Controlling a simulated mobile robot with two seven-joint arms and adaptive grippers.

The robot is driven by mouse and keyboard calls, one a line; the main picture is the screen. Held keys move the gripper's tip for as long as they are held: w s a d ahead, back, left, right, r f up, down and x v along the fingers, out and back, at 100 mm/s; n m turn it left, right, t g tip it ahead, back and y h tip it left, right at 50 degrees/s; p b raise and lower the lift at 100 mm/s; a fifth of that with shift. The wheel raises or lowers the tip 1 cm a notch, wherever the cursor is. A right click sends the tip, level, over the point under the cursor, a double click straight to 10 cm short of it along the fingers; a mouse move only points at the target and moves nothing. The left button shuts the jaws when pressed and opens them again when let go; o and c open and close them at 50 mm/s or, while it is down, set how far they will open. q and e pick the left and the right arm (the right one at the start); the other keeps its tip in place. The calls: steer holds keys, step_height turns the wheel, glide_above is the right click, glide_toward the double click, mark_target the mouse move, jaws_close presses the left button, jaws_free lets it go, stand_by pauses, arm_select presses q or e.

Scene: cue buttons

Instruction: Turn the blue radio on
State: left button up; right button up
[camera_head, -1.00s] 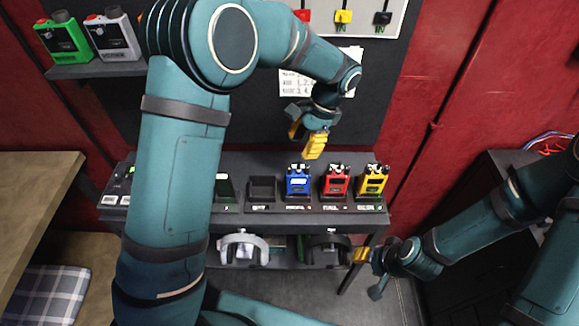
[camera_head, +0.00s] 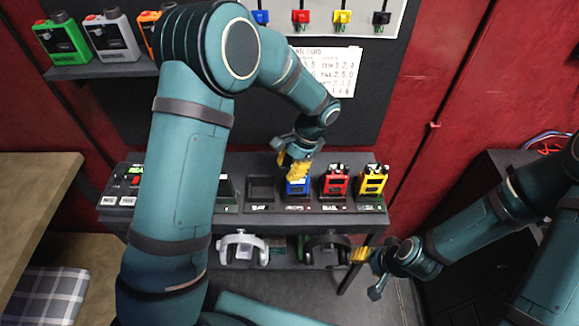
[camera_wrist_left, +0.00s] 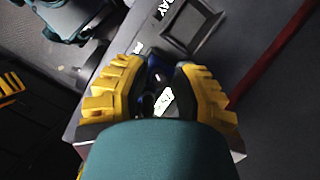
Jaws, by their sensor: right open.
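The blue radio (camera_head: 297,187) stands in its slot on the dark bench, its top mostly hidden by my left gripper. My left gripper (camera_head: 291,165) is right over the radio's top, yellow fingers pointing down. In the left wrist view the fingers are spread with the blue radio (camera_wrist_left: 159,76) between and beyond them; I see no clear grip, and contact is hard to tell. My right gripper (camera_head: 360,255) is open and empty, low in front of the bench at the right.
A red radio (camera_head: 335,182) and a yellow radio (camera_head: 372,182) stand close to the right. An empty tray (camera_head: 261,189) is to the left. Headphones (camera_head: 243,248) hang below the bench front. A card (camera_head: 330,72) is on the back wall.

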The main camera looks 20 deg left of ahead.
arm_select(q)
jaws_close()
steer(key=shift+m, duration=0.3)
steer(key=shift+m+t+y+b, duration=0.25)
steer(key=shift+m+t, duration=0.25)
steer(key=shift+m, duration=0.85)
steer(key=shift+m+t+y+b, duration=0.1)
steer(key=shift+m+t+y, duration=0.3)
steer(key=shift+m, duration=0.95)
steer(key=o, duration=0.6)
jaws_free()
steer(key=shift+c, duration=0.2)
steer(key=s+v, duration=0.1)
steer(key=v, duration=1.1)
steer(key=shift+w+a, duration=0.2)
steer(key=shift+w, duration=0.05)
